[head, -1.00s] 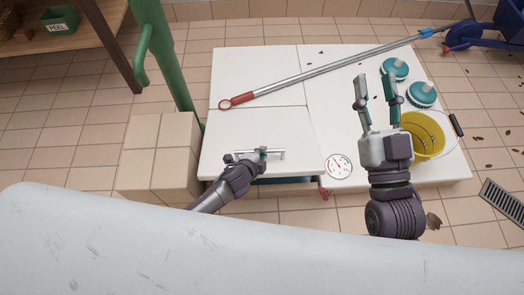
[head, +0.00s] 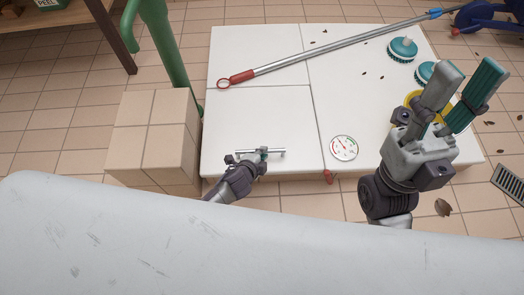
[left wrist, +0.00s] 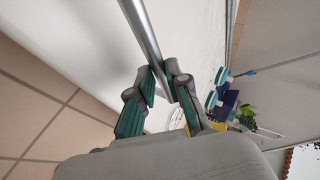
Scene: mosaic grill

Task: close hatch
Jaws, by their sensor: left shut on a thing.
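The hatch (head: 240,118) is the white front-left panel of a white tiled block, and it lies about level with the panels around it. Its metal bar handle (head: 276,153) is near the front edge; the bar also runs through the left wrist view (left wrist: 141,27). My right gripper (head: 468,88) is raised over the block's right side, fingers apart and empty.
A long pole with a red grip (head: 240,78) lies across the block behind the hatch. A round gauge (head: 344,148), teal brushes (head: 402,50) and a partly hidden yellow bucket (head: 412,97) are to the right. A tiled block (head: 155,135) and green post (head: 163,45) stand left.

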